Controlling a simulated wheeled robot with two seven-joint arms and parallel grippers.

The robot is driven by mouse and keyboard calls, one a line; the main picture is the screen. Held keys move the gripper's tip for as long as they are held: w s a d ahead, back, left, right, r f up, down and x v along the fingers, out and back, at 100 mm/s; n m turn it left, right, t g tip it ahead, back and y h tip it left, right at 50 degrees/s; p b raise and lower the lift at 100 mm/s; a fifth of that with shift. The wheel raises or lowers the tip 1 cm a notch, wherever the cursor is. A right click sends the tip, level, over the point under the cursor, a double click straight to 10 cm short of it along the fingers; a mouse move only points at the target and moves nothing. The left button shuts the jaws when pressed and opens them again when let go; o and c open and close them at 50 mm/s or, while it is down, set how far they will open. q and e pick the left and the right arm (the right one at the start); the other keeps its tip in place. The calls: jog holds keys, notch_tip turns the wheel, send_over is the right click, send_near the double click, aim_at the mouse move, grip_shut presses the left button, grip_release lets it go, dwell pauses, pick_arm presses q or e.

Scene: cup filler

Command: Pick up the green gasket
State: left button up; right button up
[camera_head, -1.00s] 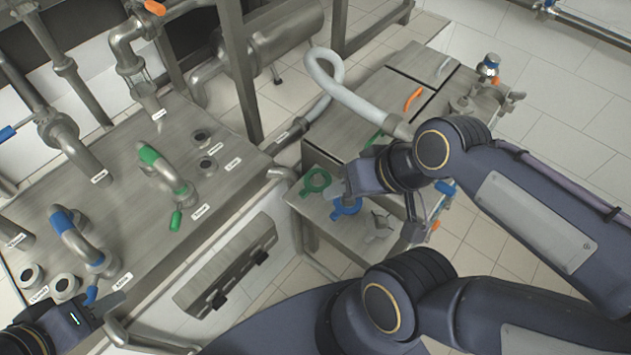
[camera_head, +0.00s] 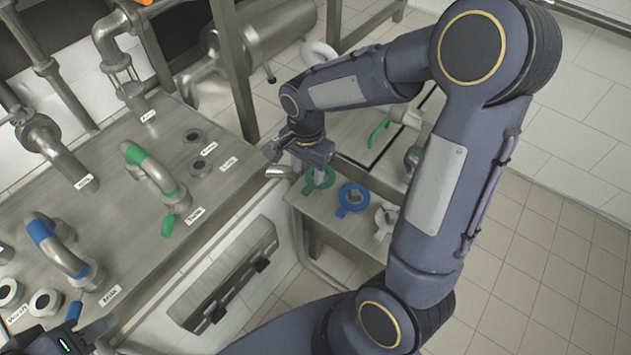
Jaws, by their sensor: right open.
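The green gasket (camera_head: 319,182) is a flat ring with a tab, lying on the low steel shelf (camera_head: 306,204) right of the large panel. My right gripper (camera_head: 292,168) is directly above or beside the green gasket and covers part of its ring. Its fingers are open; I cannot tell whether they touch the gasket. My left gripper (camera_head: 92,338) is at the lower left corner, partly cut off, and its finger opening is unclear.
A blue gasket (camera_head: 352,198) lies right of the green one, and a grey-white three-armed part (camera_head: 385,221) lies further right. The steel panel (camera_head: 225,172) with green and blue banded pipes stands to the left.

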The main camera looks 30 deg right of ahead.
aim_at(308, 188)
notch_tip(308, 188, down, 5)
jog(key=shift+s+a+f, duration=0.1)
jog(key=shift+a, duration=0.05)
jog(key=shift+c, duration=0.4)
grip_shut()
